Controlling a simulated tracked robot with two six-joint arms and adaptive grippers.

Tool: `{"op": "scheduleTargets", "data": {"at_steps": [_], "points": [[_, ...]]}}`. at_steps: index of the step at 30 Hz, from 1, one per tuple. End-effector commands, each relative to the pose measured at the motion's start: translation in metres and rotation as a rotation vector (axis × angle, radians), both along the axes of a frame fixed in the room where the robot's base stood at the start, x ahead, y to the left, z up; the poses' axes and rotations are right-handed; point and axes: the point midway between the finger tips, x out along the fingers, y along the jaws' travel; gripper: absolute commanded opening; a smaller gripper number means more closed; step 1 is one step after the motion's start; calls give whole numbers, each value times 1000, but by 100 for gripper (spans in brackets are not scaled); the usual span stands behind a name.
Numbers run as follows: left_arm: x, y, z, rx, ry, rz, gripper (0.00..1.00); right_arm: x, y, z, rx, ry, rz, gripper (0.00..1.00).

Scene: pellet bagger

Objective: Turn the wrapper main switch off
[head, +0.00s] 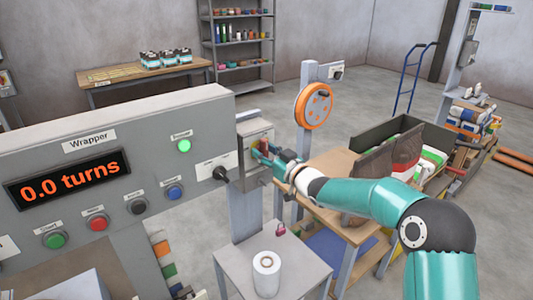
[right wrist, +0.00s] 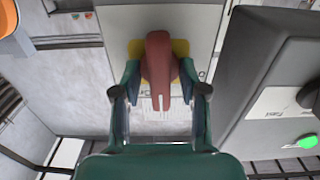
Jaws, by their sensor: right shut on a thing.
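The wrapper main switch is a red rotary handle (right wrist: 160,70) on a yellow backing (right wrist: 135,47), fixed to a grey box. In the right wrist view the handle runs up and down the picture. My right gripper (right wrist: 161,82) is shut on it, with one finger on each side. In the head view the grey switch box (head: 258,133) stands at the right end of the wrapper panel, and my right gripper (head: 267,155) reaches its front and hides part of the handle. My left gripper is not in view.
The wrapper panel (head: 120,113) shows "0.0 turns", a lit green lamp (head: 184,146), several buttons and a black knob (head: 220,173). Below the box, a small grey table (head: 235,265) bears a white roll (head: 266,273) and a reddish padlock (head: 280,228). An orange wheel (head: 314,106) stands behind.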

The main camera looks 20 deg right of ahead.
Motion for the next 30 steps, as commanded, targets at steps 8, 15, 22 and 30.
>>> {"op": "scheduleTargets", "data": {"at_steps": [8,15,22,30], "points": [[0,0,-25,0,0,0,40,0,-1,-3,-132,-51,-5,8],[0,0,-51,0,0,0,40,0,1,-4,-325,-121,-3,8],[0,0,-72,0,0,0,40,0,2,-3,-532,-194,-2,8],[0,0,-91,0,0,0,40,0,4,-4,-774,-281,0,8]]}}
